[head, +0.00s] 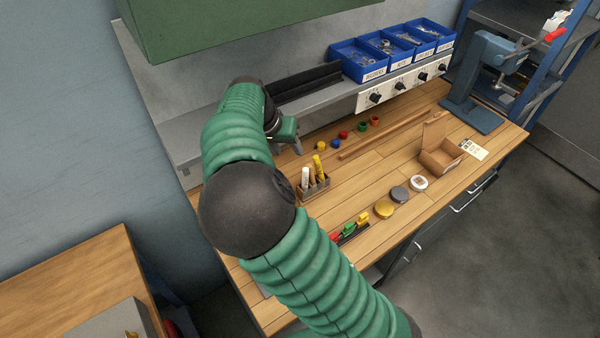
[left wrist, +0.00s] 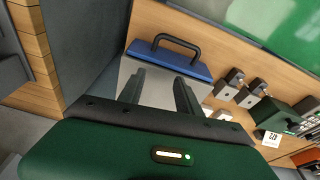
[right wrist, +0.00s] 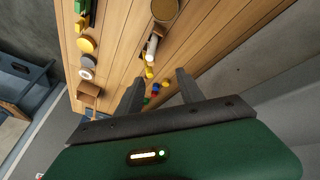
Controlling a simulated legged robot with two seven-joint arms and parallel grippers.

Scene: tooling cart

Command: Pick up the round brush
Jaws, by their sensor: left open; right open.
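I cannot pick out the round brush for certain in any view. A round brown disc with a dark rim (right wrist: 165,9), cut off by the top edge of the right wrist view, may be it. In the head view my right arm hides that part of the bench. My right gripper (head: 296,146) is open and empty above the back of the bench; its two fingers also show in the right wrist view (right wrist: 157,82). My left gripper (left wrist: 160,78) is open and empty in front of a grey box with a blue handled lid (left wrist: 170,60). It is out of the head view.
A marker holder (head: 313,187) stands mid-bench. Small coloured rings lie behind it, near a wooden strip (head: 385,135). Yellow (head: 384,209) and grey (head: 400,194) discs, a white roll (head: 419,183) and an open cardboard box (head: 440,158) lie rightward. A shelf holds blue bins (head: 373,71).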

